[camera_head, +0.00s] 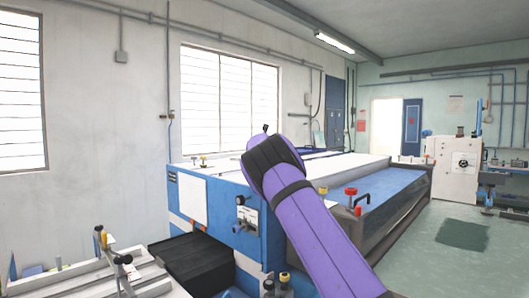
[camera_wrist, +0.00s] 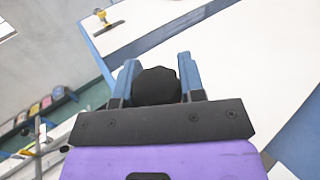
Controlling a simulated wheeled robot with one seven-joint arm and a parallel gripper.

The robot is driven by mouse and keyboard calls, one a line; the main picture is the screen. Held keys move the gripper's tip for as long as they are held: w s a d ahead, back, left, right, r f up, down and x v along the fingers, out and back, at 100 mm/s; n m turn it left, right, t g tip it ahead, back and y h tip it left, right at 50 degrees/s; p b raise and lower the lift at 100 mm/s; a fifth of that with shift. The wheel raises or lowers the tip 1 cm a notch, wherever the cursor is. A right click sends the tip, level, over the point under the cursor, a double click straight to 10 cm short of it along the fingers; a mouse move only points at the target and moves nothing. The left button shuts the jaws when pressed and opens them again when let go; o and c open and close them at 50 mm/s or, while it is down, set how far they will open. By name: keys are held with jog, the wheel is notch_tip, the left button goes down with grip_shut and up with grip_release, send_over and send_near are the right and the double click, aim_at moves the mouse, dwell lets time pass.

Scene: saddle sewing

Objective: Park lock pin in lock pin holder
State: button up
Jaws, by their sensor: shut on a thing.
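My gripper (camera_wrist: 157,74) shows in the wrist view with its two blue fingers closed on a round black thing (camera_wrist: 157,87). It looks like the knob of the lock pin; any shaft below it is hidden. In the head view my purple arm reaches up over the blue and white machine, and the arm hides the gripper's fingers. I cannot tell which part is the lock pin holder.
The machine's white top (camera_wrist: 225,50) lies beyond the fingers, with a yellow-knobbed fitting (camera_wrist: 101,18) near its edge. In the head view, red knobs (camera_head: 350,191) stand right of my arm. A fixture with black-knobbed clamps (camera_head: 122,259) is at lower left. Green floor (camera_head: 465,235) is open at right.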

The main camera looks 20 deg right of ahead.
jog(key=shift+a, duration=0.1)
jog(key=shift+f, duration=2.5)
jog(key=shift+f, duration=2.1)
dwell(0.4)
jog(key=o, duration=1.1)
jog(key=v, duration=1)
jog(key=shift+s, duration=0.35)
